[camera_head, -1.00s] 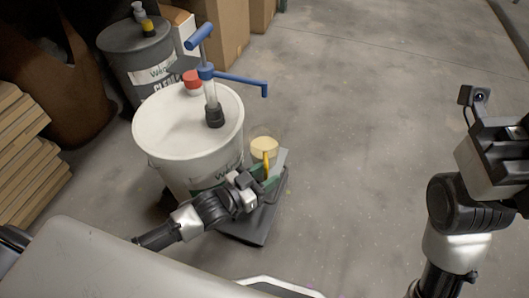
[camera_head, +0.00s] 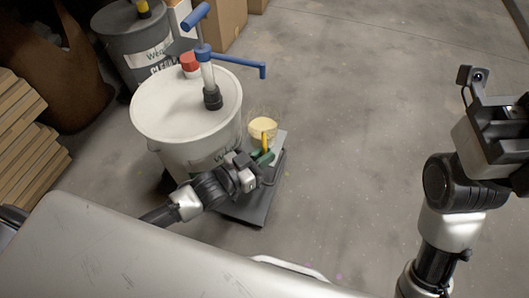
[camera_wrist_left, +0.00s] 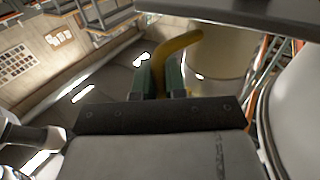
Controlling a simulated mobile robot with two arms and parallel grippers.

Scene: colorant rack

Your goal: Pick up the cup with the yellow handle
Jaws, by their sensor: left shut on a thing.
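The cup (camera_head: 262,126) has a pale body and a yellow handle (camera_head: 265,142). In the head view it is right of the big white bucket, over a dark platform. My left gripper (camera_head: 263,157), with green fingers, is shut on the yellow handle. In the left wrist view the yellow handle (camera_wrist_left: 180,44) rises between the green fingers (camera_wrist_left: 159,80), with the cup's pale body (camera_wrist_left: 222,52) behind it. I cannot tell if the cup touches the platform. My right arm is at the right; its fingertips are not clearly visible.
The white bucket (camera_head: 170,115) with a blue-handled pump (camera_head: 208,75) and red cap stands close left of my left gripper. The dark platform (camera_head: 250,205) is under the gripper. A grey drum (camera_head: 125,50) stands behind. The floor (camera_head: 370,130) to the right is clear.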

